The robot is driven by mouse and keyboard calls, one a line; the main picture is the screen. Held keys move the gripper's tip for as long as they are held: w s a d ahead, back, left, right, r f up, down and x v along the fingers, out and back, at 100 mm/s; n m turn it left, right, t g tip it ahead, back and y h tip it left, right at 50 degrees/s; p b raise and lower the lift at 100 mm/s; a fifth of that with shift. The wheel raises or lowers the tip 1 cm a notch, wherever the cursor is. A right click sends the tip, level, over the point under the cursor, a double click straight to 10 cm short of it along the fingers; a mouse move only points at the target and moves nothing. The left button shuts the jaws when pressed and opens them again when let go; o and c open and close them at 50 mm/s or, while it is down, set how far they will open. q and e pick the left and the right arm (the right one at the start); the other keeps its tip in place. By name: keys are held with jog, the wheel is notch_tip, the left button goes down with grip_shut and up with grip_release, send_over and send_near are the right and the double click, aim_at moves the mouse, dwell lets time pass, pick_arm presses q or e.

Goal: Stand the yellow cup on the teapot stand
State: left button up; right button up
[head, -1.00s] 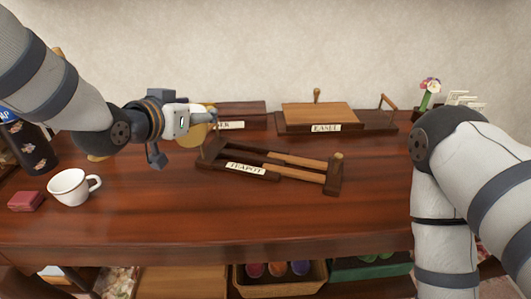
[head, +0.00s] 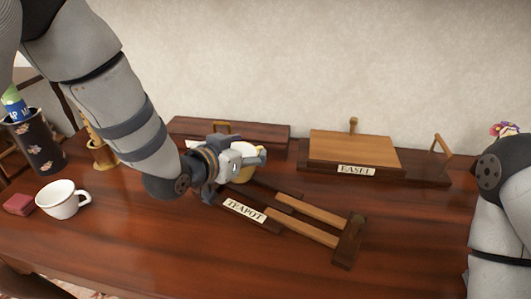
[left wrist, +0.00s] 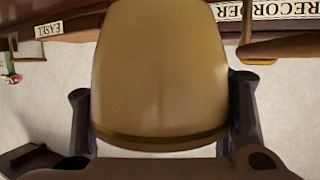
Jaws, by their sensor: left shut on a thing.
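The yellow cup (head: 243,175) is in my left gripper (head: 255,157), partly hidden by it in the head view. In the left wrist view the cup (left wrist: 160,70) fills the middle, with a finger on each side. The teapot stand (head: 310,212) is a low dark wooden frame with lighter slats and a TEAPOT label, lying on the table. My left gripper and the cup are at its left end, which they partly cover. I cannot tell whether the cup touches the stand. My right gripper is out of view.
A white mug (head: 60,201) and a small red box (head: 18,204) are at the left, near a dark flowered container (head: 40,145). The easel stand (head: 355,150) and another dark wooden stand (head: 270,137) are behind. Table in front of the teapot stand is clear.

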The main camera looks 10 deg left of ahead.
pick_arm(q)
jog(key=shift+f, duration=0.3)
jog(key=f, duration=0.1)
jog(key=f+b, duration=0.1)
jog(key=f, duration=0.2)
jog(key=shift+w+d+f, duration=0.1)
jog(key=shift+w, duration=0.15)
jog(key=shift+s+r, duration=0.3)
jog(key=shift+s, duration=0.05)
jog(key=shift+c, duration=0.6)
jog(key=shift+r, duration=0.1)
jog(key=shift+w, duration=0.1)
jog(key=o, duration=1.5)
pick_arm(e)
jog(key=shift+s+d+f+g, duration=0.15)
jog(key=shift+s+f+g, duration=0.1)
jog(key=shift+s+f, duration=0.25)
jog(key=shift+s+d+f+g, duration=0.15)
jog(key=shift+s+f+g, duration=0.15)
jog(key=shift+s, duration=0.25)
pick_arm(q)
jog(key=shift+w, duration=0.1)
